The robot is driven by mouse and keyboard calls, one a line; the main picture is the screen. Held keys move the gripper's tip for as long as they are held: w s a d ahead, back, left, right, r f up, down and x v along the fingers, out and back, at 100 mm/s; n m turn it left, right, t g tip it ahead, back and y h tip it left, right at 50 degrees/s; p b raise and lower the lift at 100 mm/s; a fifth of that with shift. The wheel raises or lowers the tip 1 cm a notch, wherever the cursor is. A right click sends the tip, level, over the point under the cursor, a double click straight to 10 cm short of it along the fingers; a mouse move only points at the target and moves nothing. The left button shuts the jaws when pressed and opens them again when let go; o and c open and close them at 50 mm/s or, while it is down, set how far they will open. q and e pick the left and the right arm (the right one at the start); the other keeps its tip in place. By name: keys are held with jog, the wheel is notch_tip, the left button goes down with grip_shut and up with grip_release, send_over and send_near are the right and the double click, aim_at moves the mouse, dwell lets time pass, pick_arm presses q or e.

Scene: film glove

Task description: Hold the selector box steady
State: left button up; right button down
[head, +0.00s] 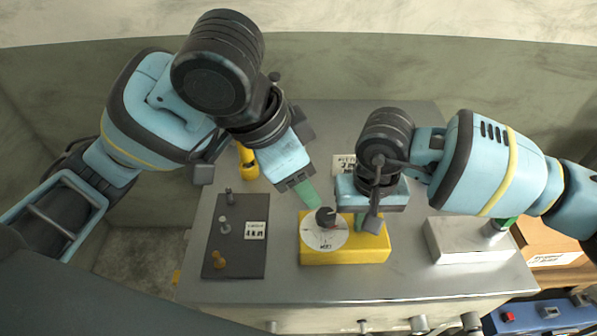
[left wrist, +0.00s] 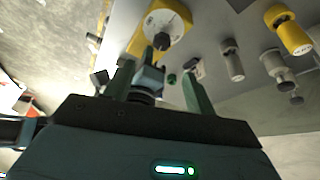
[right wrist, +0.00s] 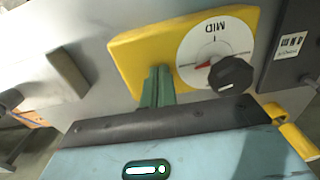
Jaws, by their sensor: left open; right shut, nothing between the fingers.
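The selector box (head: 375,249) is a yellow block on the grey cabinet top, with a white dial, a black knob and a red pointer. The box also shows in the left wrist view (left wrist: 140,40) and the right wrist view (right wrist: 128,55); there the dial reads MID. My right gripper (head: 360,223) is shut and empty at the box's back right part. Its closed fingers (right wrist: 157,78) overlap the yellow body; I cannot tell whether they touch. My left gripper (head: 308,198) is open and empty behind the knob, pointing down toward the box. Its fingers (left wrist: 158,72) stand apart.
A dark plate (head: 225,262) with several small pegs and a label card lies left of the box. A pale block (head: 462,243) stands to the right. A yellow fitting (head: 247,162) stands behind the plate. A blue box (head: 545,316) is at the lower right.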

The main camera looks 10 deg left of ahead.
pick_arm(q)
jog(key=shift+f, duration=0.25)
jog(key=n+t+h, duration=0.2)
jog(key=n+h, duration=1.2)
jog(key=n, duration=1.8)
send_near(317, 215)
jog(key=shift+w+d+f, duration=0.15)
jog(key=shift+w+d, duration=0.05)
jog(key=shift+d, duration=0.4)
jog(key=shift+w+d+f, duration=0.15)
jog(key=shift+w+d, duration=0.05)
jog(key=shift+d, duration=0.35)
jog(key=shift+x, duration=3.8)
